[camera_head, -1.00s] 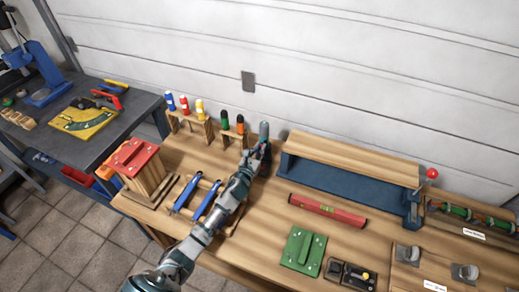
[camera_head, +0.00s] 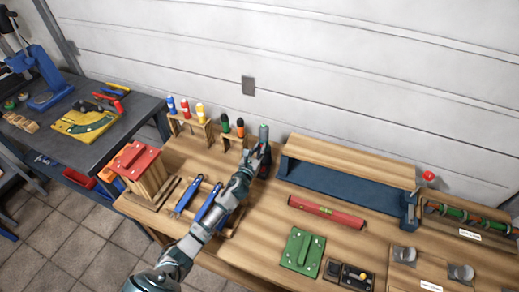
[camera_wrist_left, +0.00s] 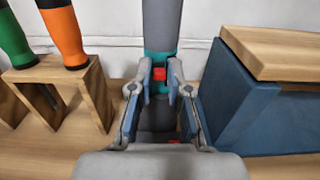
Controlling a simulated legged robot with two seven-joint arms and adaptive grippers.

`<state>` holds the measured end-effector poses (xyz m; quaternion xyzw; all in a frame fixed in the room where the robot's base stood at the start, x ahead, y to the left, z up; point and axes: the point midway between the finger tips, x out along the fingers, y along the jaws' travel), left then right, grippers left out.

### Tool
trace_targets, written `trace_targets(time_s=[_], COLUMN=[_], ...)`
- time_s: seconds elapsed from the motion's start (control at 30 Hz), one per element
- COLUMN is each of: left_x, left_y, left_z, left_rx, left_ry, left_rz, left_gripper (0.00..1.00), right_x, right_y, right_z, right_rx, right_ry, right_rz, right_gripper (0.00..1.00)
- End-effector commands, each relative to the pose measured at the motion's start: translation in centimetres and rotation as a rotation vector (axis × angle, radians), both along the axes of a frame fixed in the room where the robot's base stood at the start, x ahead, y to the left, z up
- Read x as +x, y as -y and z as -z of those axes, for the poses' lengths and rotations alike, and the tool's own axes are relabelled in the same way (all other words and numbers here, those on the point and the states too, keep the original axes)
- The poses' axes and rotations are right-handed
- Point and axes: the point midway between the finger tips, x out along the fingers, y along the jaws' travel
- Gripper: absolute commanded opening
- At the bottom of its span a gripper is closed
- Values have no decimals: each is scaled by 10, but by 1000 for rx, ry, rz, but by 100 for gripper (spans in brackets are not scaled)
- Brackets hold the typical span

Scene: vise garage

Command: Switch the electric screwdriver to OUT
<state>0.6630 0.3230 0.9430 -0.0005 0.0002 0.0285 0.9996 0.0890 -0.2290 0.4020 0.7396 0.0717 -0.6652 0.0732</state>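The electric screwdriver (camera_head: 264,134) stands upright at the back of the wooden bench. In the left wrist view its grey body (camera_wrist_left: 162,25) has a teal band and a small red switch (camera_wrist_left: 159,73). My left gripper (camera_head: 260,156) is right at the screwdriver. In the left wrist view the left gripper's fingertips (camera_wrist_left: 160,78) are apart, one on each side of the red switch. Whether they touch the body I cannot tell. The lower screwdriver is partly hidden by the gripper, and no switch marking is legible. My right gripper is not in view.
A wooden rack (camera_wrist_left: 95,85) with green and orange-handled tools stands close on the left. A blue holder with a wooden top (camera_wrist_left: 265,100) stands close on the right. The white wall is behind. A red level (camera_head: 327,211) lies in front.

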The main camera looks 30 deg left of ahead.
Motion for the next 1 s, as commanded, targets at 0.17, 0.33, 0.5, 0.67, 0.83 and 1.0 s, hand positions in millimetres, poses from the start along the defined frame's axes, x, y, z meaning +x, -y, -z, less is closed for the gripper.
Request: trace_targets(time_s=[0.17, 0.33, 0.5, 0.67, 0.83, 1.0], left_x=[0, 0, -13, -47, -84, -109], left_y=[0, 0, 0, 2, 4, 5], left_z=[0, 0, 1, 2, 2, 3], left_rx=[0, 0, 2, 2, 2, 0], left_ry=[1, 0, -1, -3, -3, -3], left_rz=[0, 0, 1, 1, 1, 0], left_gripper=[40, 40, 40, 40, 40, 40], right_x=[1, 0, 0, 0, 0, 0], right_y=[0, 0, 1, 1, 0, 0], right_z=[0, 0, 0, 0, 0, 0], right_rx=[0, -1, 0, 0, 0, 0], right_ry=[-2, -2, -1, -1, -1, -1], right_rz=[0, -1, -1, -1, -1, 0], right_gripper=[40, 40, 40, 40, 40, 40])
